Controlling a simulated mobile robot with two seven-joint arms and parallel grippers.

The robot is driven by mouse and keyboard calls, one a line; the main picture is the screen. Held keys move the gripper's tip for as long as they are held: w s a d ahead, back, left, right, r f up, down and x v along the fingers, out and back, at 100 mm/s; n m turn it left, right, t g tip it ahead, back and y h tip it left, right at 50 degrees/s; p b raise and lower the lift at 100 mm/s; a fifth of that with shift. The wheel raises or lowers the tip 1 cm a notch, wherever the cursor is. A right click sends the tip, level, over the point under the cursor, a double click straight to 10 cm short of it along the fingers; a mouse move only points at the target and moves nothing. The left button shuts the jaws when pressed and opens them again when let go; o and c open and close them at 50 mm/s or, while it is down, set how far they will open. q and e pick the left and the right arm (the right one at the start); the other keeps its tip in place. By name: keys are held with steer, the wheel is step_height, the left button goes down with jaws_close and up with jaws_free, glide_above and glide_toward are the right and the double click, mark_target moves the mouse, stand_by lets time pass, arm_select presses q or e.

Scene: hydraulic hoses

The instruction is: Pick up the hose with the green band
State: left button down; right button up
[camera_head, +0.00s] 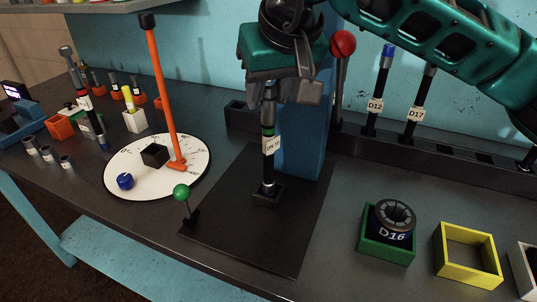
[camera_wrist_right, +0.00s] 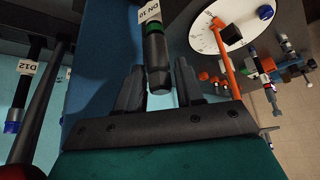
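The hose with the green band (camera_head: 268,165) stands upright in a small black holder (camera_head: 268,193) on a dark square plate. It has a white tag that seems to read DN 10, with the green band just above it. My right gripper (camera_head: 277,98) is above it, pointing down, with the hose's upper end between its fingers. In the right wrist view the hose (camera_wrist_right: 156,52) shows between the two open fingers (camera_wrist_right: 158,75), with gaps on both sides. My left gripper is not in view.
Hoses tagged D12 (camera_head: 375,105) and D17 (camera_head: 416,114) stand in a rack behind. A red-knobbed lever (camera_head: 342,44) and a green-knobbed pin (camera_head: 181,193) flank the hose. A white dial (camera_head: 125,174) with an orange post lies left; green (camera_head: 365,240) and yellow (camera_head: 468,272) boxes lie right.

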jaws_close()
stand_by(1.0)
